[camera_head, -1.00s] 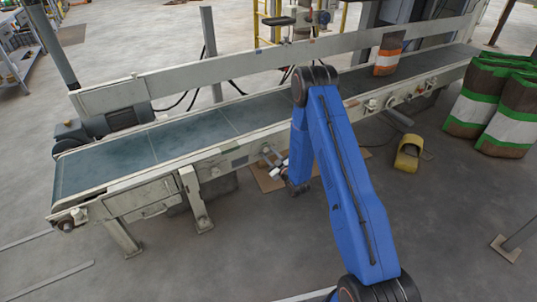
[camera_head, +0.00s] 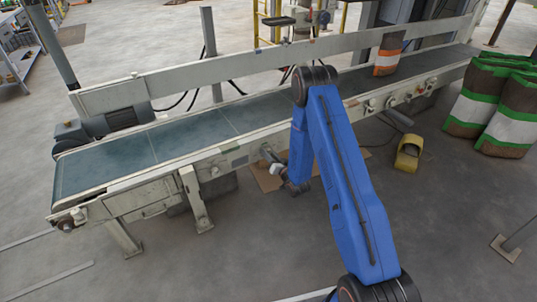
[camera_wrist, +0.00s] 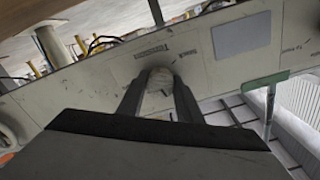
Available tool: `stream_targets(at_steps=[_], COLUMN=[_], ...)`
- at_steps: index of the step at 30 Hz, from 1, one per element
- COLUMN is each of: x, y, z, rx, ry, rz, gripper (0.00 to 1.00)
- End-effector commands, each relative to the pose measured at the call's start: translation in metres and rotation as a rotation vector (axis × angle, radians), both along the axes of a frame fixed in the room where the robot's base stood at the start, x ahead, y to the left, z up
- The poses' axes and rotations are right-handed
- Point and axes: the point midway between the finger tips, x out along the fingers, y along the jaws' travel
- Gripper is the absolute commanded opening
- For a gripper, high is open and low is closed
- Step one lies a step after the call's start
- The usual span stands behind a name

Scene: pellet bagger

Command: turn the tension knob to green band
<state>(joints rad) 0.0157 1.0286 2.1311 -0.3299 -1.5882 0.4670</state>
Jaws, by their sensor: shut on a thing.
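My gripper (camera_wrist: 160,90) is shut on the pale tension knob (camera_wrist: 160,78) on the conveyor's side panel in the wrist view. One dark finger lies on each side of the knob. Small lettering and a short dark mark show on the panel just above it; the lettering is too blurred to read surely. In the head view my gripper (camera_head: 268,153) reaches the near side of the conveyor, and the knob is too small and covered to make out. I cannot make out a green band at the knob or where the knob points.
The conveyor (camera_head: 190,137) runs across the view, with an orange and white bag (camera_head: 388,54) on its belt. Green and white bags (camera_head: 510,115) are stacked at right. A yellow pedal (camera_head: 408,152) stands on the floor.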

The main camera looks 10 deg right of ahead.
Motion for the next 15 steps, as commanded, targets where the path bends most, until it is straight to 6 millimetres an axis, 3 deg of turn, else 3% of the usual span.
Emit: stream_targets(at_steps=[15], x=[-0.0004], y=[-0.0001], z=[-0.0009], rx=[0.184], ry=[0.062], rz=[0.0], gripper=[0.1])
